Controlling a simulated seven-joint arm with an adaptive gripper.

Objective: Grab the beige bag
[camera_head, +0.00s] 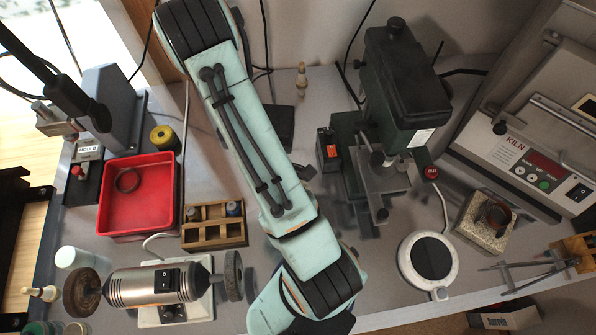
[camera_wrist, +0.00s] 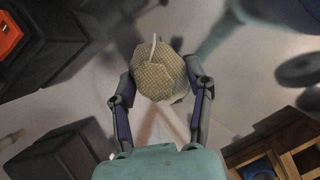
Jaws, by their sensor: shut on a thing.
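The beige bag (camera_wrist: 160,78) is a woven, rounded bundle with a pale stub on top. In the wrist view it sits between the two fingers of my gripper (camera_wrist: 160,85). The fingers are closed against its left and right sides. A blurred grey surface lies beyond the bag; I cannot tell how far below it is. In the head view my arm covers the middle of the bench, and both the bag and my fingertips are hidden.
A red tray (camera_head: 137,196), a wooden rack (camera_head: 214,226) and a bench grinder (camera_head: 155,286) stand left of my arm. A dark green drill press (camera_head: 400,95), a round white device (camera_head: 428,261) and a kiln (camera_head: 530,130) stand right.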

